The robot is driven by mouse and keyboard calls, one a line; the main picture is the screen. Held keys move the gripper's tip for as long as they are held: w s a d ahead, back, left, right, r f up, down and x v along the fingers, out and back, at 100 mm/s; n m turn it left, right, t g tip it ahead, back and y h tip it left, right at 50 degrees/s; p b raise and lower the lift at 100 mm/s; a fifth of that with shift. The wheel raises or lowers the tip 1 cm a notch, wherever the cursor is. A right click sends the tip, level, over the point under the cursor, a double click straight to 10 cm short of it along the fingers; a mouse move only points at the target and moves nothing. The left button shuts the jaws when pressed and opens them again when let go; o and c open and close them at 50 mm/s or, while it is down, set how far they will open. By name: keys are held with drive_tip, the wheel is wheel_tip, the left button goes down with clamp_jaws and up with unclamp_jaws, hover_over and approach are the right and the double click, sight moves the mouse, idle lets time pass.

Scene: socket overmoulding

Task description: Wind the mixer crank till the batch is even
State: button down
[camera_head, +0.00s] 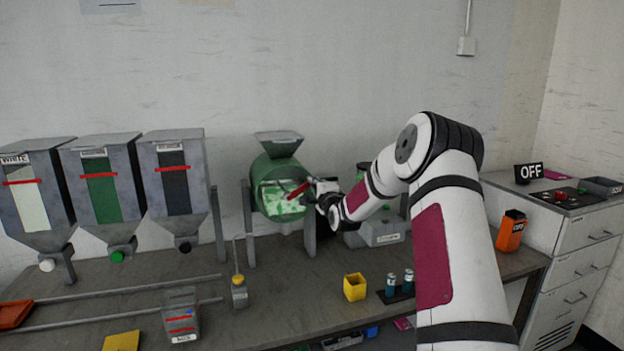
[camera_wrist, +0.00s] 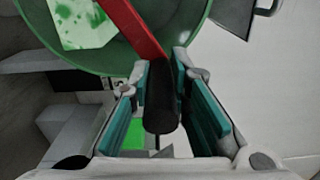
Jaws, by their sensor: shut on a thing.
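The mixer (camera_head: 272,173) is a green drum on a grey stand at the back middle of the bench, with a grey hopper on top. Its window (camera_head: 283,198) shows a patchy green and white batch. The wrist view shows part of the same window (camera_wrist: 85,22). The crank has a red arm (camera_wrist: 134,28) and a black handle (camera_wrist: 161,105). My gripper (camera_wrist: 162,88) is shut on the black handle, with a teal-padded finger on each side. In the head view my gripper (camera_head: 318,190) is at the drum's right side and hides the handle.
Several grey hoppers (camera_head: 103,183) stand at the left.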

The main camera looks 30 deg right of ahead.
drive_tip(key=shift+d+f+m+p, duration=0.1)
drive_tip(key=shift+f+m, duration=1.5)
drive_tip(key=shift+m, duration=0.45)
drive_tip(key=shift+f+m+p, duration=0.1)
drive_tip(key=shift+f+m, duration=1.5)
drive_tip(key=shift+m, duration=0.5)
drive_tip(key=shift+d+f+m+p, duration=0.1)
drive_tip(key=shift+f+m, duration=1.5)
drive_tip(key=shift+m, duration=0.45)
drive_tip(key=shift+a+f, duration=0.1)
drive_tip(key=c, duration=1.5)
unclamp_jaws()
drive_tip(key=shift+s+a, duration=0.1)
drive_tip(key=v, duration=1.2)
